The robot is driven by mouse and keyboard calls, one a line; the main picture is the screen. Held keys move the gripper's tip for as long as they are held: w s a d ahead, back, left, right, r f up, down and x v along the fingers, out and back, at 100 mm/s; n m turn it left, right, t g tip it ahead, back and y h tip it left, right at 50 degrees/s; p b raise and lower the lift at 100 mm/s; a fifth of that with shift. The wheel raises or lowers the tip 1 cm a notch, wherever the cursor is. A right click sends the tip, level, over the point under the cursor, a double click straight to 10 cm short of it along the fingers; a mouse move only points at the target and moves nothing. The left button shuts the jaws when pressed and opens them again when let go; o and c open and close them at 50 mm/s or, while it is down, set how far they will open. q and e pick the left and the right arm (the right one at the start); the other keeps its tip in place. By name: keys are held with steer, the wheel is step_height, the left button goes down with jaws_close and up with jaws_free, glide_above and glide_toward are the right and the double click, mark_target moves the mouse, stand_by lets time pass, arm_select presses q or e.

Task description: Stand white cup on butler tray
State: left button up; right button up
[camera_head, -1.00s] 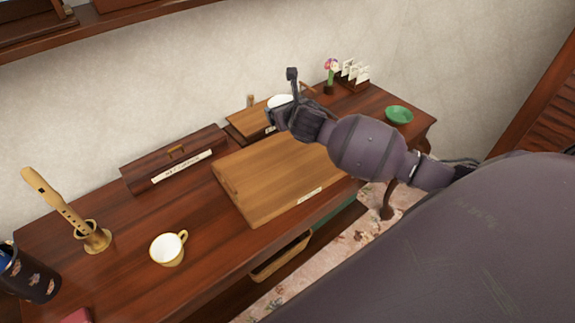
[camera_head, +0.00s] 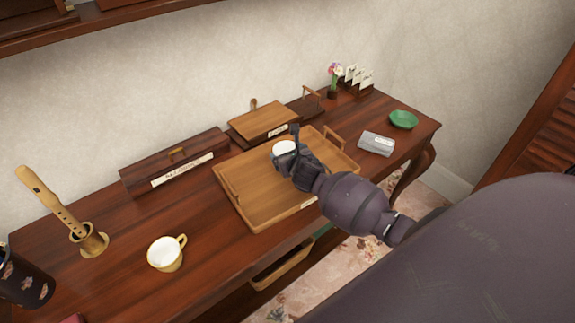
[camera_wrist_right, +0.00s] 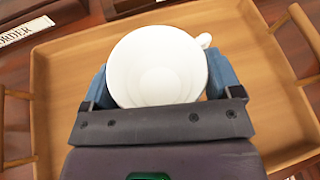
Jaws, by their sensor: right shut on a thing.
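The white cup (camera_wrist_right: 157,62) is upright between the blue fingers of my right gripper (camera_wrist_right: 157,85) in the right wrist view, its small handle at the upper right. In the head view the cup (camera_head: 284,148) shows partly behind my right gripper (camera_head: 296,150), which is shut on it. The wooden butler tray (camera_head: 245,206), with a raised handle at each end, lies on the desk below. The cup is over the tray; I cannot tell whether it touches the tray floor. My left gripper is not in view.
A yellow-sided cup (camera_head: 166,253) stands on the desk left of the tray. A labelled dark box (camera_head: 176,162) and a wooden-topped box (camera_head: 263,121) are behind it. A grey labelled object (camera_head: 376,143) and green bowl (camera_head: 403,119) are to the right.

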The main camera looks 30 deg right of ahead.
steer(key=shift+f+b, duration=0.5)
steer(key=shift+f, duration=1.5)
steer(key=shift+f, duration=0.1)
steer(key=o, duration=0.8)
steer(key=p+v, duration=0.2)
steer(key=v, duration=1)
